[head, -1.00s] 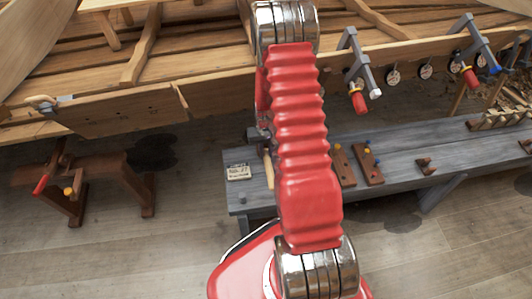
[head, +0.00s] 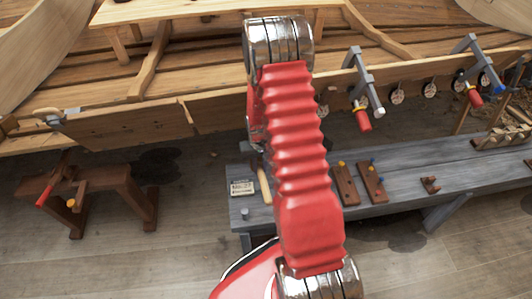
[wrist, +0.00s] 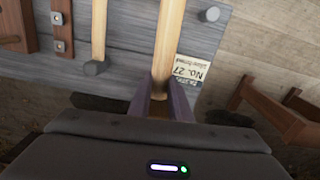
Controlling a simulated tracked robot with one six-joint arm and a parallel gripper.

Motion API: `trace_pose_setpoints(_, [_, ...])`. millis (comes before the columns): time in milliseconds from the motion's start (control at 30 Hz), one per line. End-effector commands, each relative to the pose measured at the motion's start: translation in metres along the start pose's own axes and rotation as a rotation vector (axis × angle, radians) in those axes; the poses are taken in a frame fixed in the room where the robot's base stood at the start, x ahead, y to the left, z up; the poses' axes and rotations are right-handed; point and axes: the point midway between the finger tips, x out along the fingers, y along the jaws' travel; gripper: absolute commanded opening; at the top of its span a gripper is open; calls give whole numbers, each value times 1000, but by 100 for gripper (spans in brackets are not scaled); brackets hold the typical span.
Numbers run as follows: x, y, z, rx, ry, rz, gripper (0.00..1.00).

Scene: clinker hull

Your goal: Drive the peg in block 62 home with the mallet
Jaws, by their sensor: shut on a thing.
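My gripper (wrist: 160,102) is shut on a pale wooden handle (wrist: 170,42) in the wrist view. No mallet head shows, so I cannot tell whether this is the mallet. A pale handle (head: 264,183) also shows beside the card in the head view, where my arm hides the gripper. Two brown blocks with coloured pegs, a left one (head: 345,185) and a right one (head: 372,182), lie on the grey bench (head: 405,178). Their numbers are not readable, so I cannot tell which is block 62.
A card (head: 242,188) reading "No. 27" lies near the bench's left end. A second wooden strip (wrist: 98,28) and a grey stub (wrist: 95,68) are near the gripper. A brown trestle (head: 105,185) stands left; the hull (head: 160,125) with clamps rises behind.

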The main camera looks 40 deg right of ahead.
Motion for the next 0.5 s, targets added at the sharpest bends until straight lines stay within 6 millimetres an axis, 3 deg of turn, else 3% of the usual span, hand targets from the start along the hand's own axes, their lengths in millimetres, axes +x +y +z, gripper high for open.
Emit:
trace_pose_setpoints(267, [-51,-91,1,-174,5,-1,0])
trace_pose_setpoints(500, [-91,-162,19,-314,3,-1,0])
